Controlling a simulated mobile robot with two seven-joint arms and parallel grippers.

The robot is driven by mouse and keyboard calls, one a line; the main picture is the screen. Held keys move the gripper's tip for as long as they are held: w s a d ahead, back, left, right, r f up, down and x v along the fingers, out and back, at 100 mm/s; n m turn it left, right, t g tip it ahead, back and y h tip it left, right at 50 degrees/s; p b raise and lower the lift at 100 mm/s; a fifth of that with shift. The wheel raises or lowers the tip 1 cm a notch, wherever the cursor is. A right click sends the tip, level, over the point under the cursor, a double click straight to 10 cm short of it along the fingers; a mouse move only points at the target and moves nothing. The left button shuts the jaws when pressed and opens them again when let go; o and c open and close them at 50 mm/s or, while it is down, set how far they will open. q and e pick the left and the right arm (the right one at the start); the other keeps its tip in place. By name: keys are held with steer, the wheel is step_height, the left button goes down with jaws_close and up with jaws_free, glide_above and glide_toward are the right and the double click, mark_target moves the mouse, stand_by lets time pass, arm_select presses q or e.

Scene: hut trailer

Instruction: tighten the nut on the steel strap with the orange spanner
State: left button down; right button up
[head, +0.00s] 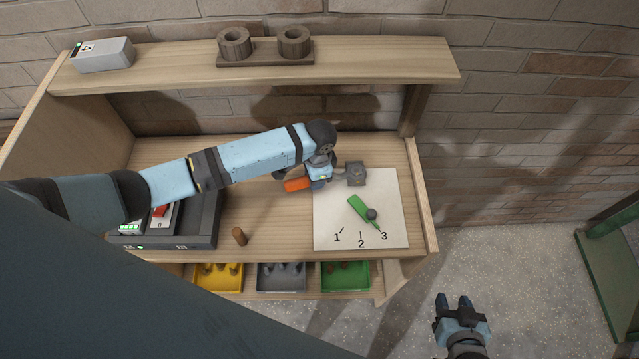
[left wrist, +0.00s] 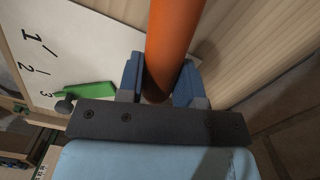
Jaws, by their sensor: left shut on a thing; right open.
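My left gripper (head: 318,178) is over the bench and shut on the orange spanner (head: 296,184). In the left wrist view the thick orange handle (left wrist: 173,40) stands between the two blue fingers (left wrist: 160,82). The spanner's far end is mostly hidden by the gripper in the head view. A dark grey block-like piece (head: 356,173) lies just right of the gripper, at the white board's top edge. I cannot make out the strap and nut separately there. My right gripper (head: 454,304) is open and empty, over the floor right of the bench.
The white board (head: 393,190) is marked 1, 2, 3 and carries a green pointer (head: 358,206) with a dark knob, pointing near 3. Yellow, grey and green trays sit below; a shelf (head: 390,58) overhangs behind.

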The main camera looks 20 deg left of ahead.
arm_select(q)
steer(key=shift+w, duration=0.2)
steer(key=shift+s+d+r, duration=0.15)
steer(key=shift+s+d, duration=0.05)
steer(key=shift+s, duration=0.05)
stand_by(0.4)
steer(key=shift+r, duration=4.15)
steer(key=shift+n, duration=0.3)
